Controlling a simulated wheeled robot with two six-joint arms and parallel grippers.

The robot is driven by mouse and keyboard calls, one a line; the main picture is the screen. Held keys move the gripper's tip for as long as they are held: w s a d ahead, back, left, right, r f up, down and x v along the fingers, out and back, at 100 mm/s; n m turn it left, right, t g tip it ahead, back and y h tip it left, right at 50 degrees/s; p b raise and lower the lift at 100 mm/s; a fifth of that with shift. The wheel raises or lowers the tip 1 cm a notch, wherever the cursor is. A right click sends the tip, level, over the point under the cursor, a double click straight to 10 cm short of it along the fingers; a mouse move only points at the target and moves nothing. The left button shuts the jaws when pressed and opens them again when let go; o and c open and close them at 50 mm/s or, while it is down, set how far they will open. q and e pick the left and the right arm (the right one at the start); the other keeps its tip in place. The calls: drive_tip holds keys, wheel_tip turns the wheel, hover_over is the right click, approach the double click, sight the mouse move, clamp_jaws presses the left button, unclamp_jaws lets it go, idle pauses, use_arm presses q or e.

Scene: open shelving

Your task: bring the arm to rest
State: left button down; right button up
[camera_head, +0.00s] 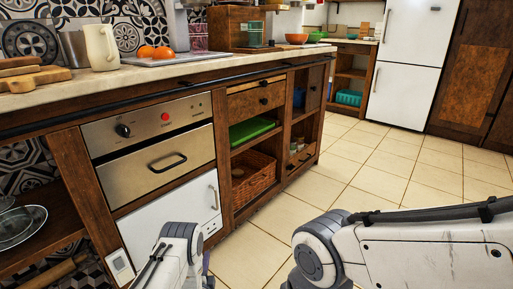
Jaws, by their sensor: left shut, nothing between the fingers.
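My left arm shows low in the picture, in front of the white appliance door under the counter. Only a small part of my left gripper (206,270) shows at the bottom edge, beside the white arm link. It is shut and empty, and it touches nothing that I can see. My right arm comes in from the right edge as a large white link with a grey round joint. My right gripper is out of the picture.
The wooden counter (125,76) with an oven (155,150) and open shelves runs along the left. A wicker basket (253,180) and green tray (252,130) sit in the shelves. A white fridge (405,75) stands at the back. Tiled floor (390,165) is clear in the middle.

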use_arm(q)
drive_tip(key=w+d+r+n+g+h+p, duration=0.1)
drive_tip(key=w+d+r+g+h+p, duration=0.1)
drive_tip(key=w+d+r, duration=0.5)
drive_tip(key=s+d+r+n+g+h+p, duration=0.1)
drive_tip(key=s+d+r+g, duration=0.1)
drive_tip(key=s+d+r, duration=0.3)
drive_tip(key=s+d+r+n+g+p, duration=0.1)
drive_tip(key=d+r+g+p, duration=0.15)
drive_tip(key=r, duration=0.45)
drive_tip(key=s+d+r+n+g+h, duration=0.1)
drive_tip(key=s+d+r+n+g, duration=0.1)
drive_tip(key=s+d+r, duration=0.3)
drive_tip(key=s+d+r+n+g+p, duration=0.2)
drive_tip(key=s+r+g+p, duration=0.25)
drive_tip(key=s+r, duration=1)
drive_tip(key=s+a+r+n+g+y+p, duration=0.1)
drive_tip(key=s+a+r+g, duration=0.15)
drive_tip(key=s, duration=0.65)
drive_tip(key=s+a+r+n+g+y, duration=0.1)
drive_tip(key=s+a+r+g, duration=0.15)
drive_tip(key=s, duration=0.65)
wheel_tip(320, 180, up, 38)
drive_tip(key=p, duration=3.8)
drive_tip(key=shift+s+a+f+t, duration=0.2)
drive_tip(key=shift+s+a+t, duration=0.15)
drive_tip(key=shift+a+t, duration=0.05)
